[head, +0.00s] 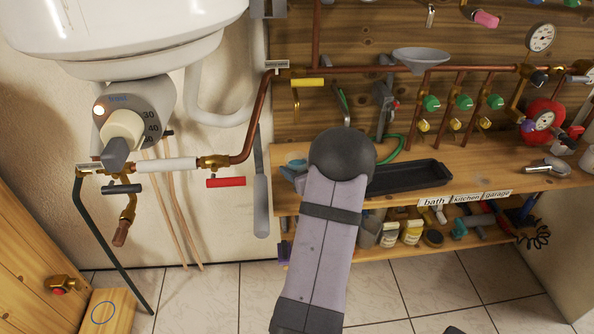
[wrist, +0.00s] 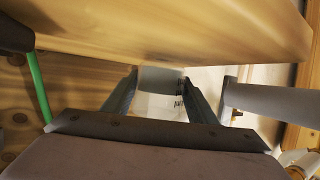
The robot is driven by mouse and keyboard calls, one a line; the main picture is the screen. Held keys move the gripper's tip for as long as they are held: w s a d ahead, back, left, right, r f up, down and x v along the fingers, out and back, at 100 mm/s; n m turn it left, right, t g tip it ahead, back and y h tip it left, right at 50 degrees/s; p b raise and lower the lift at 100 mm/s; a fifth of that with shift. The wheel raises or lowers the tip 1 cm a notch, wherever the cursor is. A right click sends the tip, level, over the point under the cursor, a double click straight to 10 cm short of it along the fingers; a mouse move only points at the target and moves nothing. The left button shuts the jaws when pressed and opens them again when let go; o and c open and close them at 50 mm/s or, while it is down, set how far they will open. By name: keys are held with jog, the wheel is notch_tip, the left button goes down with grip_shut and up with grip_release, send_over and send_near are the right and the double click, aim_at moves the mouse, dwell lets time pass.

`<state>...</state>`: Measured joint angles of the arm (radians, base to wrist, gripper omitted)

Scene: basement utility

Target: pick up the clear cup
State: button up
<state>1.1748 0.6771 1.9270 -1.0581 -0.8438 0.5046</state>
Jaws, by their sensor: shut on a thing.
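The clear cup (wrist: 160,103) is between the two fingers of my gripper (wrist: 160,79) in the wrist view. It looks pale and see-through, with small dark markings on its side. My gripper is shut on it. In the head view the cup (head: 296,159) shows only in part, at the left end of the wooden shelf, just left of my dark wrist joint. My arm hides most of the gripper (head: 291,176) there. I cannot tell whether the cup touches the shelf.
The wooden shelf (head: 470,165) carries a black tray (head: 408,178) right of my arm. A green hose (head: 398,150) lies behind. A grey-handled tool (head: 261,205) hangs at left. Copper pipes and valves line the wall. Bottles (head: 411,232) stand on the lower shelf.

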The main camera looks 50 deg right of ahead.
aim_at(297, 158)
notch_tip(297, 158, up, 9)
jog(key=shift+f+p, duration=0.1)
jog(key=shift+p, duration=0.7)
